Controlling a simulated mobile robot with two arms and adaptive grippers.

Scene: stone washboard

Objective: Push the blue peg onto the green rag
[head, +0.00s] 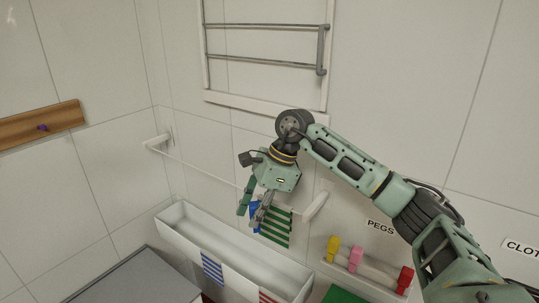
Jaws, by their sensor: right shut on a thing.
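My right gripper (251,214) is shut on the blue peg (254,222), which shows as a small blue patch between the fingers and is mostly hidden by them. The green rag (277,228), white with green stripes, hangs at the wall line just right of and behind the fingertips. The fingers cover part of its left edge. I cannot tell whether the peg touches the rag. My left gripper is not in view.
A white line (195,169) runs between wall brackets. Below is a white trough (180,222) with a blue-striped cloth (212,269) and a red-striped cloth (268,297) over its front. A ledge under a PEGS label holds yellow (332,247), pink (355,258) and red (404,279) pegs.

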